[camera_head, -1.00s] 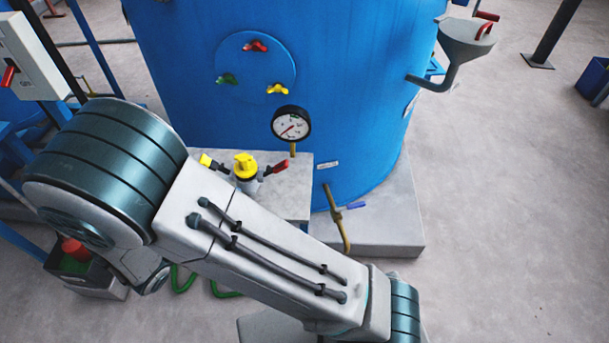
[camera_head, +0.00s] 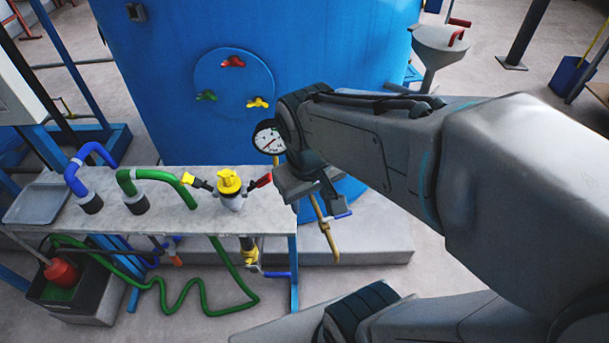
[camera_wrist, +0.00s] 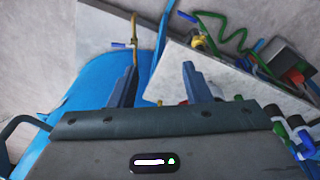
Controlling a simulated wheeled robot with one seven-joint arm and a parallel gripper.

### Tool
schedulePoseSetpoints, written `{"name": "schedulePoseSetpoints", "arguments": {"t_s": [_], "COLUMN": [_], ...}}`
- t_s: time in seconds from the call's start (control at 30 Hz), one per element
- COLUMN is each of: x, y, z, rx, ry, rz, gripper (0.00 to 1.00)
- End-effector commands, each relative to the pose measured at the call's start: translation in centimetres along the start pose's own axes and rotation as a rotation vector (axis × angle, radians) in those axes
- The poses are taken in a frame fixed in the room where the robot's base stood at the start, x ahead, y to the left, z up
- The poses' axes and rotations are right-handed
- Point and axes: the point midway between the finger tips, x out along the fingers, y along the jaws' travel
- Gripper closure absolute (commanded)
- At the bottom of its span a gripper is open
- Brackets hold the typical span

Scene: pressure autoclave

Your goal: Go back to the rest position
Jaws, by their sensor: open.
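My gripper (camera_head: 328,200) hangs at the end of my arm in the head view, just right of the bench and in front of the blue vessel (camera_head: 330,45). In the wrist view my gripper (camera_wrist: 160,80) shows two fingers wide apart with nothing between them. The pressure gauge (camera_head: 268,138) is partly hidden behind my wrist. The brass pipe with a blue-handled valve (camera_head: 325,222) is just below and beyond my gripper; it also shows beyond the fingers in the wrist view (camera_wrist: 134,45).
A bench (camera_head: 170,222) stands at left, with a yellow-topped valve (camera_head: 229,184), a blue pipe (camera_head: 78,175), a green pipe (camera_head: 150,175) and a grey tray (camera_head: 38,203). A green hose (camera_head: 205,308) hangs below. A grey funnel (camera_head: 440,42) is at upper right.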

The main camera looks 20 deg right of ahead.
Motion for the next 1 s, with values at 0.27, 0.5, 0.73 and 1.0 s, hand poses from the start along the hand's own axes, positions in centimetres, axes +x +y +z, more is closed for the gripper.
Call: {"name": "schedulePoseSetpoints", "arguments": {"t_s": [0.27,0.5,0.73,1.0], "x": [-1.3,-1.3,-1.9,-1.9], "y": [0.2,0.2,0.3,0.3], "z": [0.0,-0.1,-0.1,-0.1], "rx": [0.164,0.162,0.158,0.158], "ry": [0.112,0.111,0.112,0.112], "rz": [-0.059,-0.059,-0.059,-0.059], "gripper": [0.56,0.56,0.56,0.56]}}
